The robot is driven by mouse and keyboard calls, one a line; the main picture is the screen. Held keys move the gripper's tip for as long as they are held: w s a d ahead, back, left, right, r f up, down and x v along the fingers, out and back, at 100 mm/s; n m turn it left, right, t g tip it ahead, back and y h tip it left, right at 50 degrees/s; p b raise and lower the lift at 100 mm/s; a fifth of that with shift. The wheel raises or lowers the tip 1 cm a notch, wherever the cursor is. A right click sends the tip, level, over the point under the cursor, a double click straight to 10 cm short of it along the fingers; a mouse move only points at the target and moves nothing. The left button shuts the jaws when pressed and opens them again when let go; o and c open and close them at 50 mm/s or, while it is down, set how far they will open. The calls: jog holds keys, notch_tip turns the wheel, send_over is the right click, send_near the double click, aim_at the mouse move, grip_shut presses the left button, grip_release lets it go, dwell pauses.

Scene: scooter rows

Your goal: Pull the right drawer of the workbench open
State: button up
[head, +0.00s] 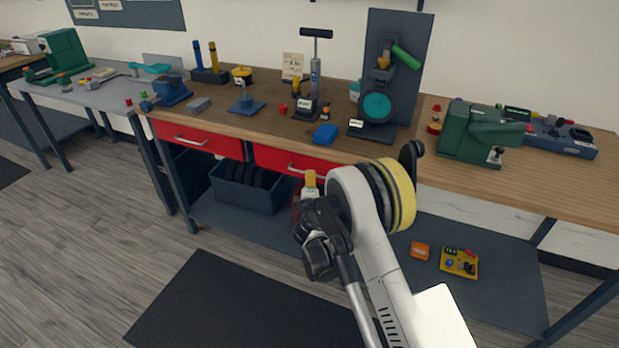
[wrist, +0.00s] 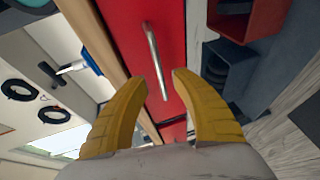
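The workbench's right drawer (head: 268,158) is red and looks shut, flush with the front. My arm hides its right part in the head view. Its silver bar handle (head: 298,168) shows just above my gripper (head: 310,178). In the wrist view the drawer face (wrist: 122,22) fills the middle, and the handle (wrist: 154,58) runs down between the two yellow fingertips of my gripper (wrist: 165,76). The fingers are apart, with nothing held between them. I cannot tell whether the tips reach around the handle or stop short of it.
The red left drawer (head: 195,138) is shut beside it. A dark bin (head: 248,192) stands on the lower shelf (head: 240,228). The wooden benchtop (head: 225,121) holds a pump (head: 315,80), a blue block (head: 325,134) and other tools. A dark mat (head: 225,305) lies on open floor.

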jog(key=w, duration=0.1)
jog(key=w+b, duration=0.1)
jog(key=w, duration=0.1)
jog(key=w+f, duration=0.1)
jog(key=w, duration=0.1)
jog(key=shift+w+a, duration=0.15)
jog(key=shift+w, duration=0.05)
grip_shut()
jog(key=shift+s, duration=0.1)
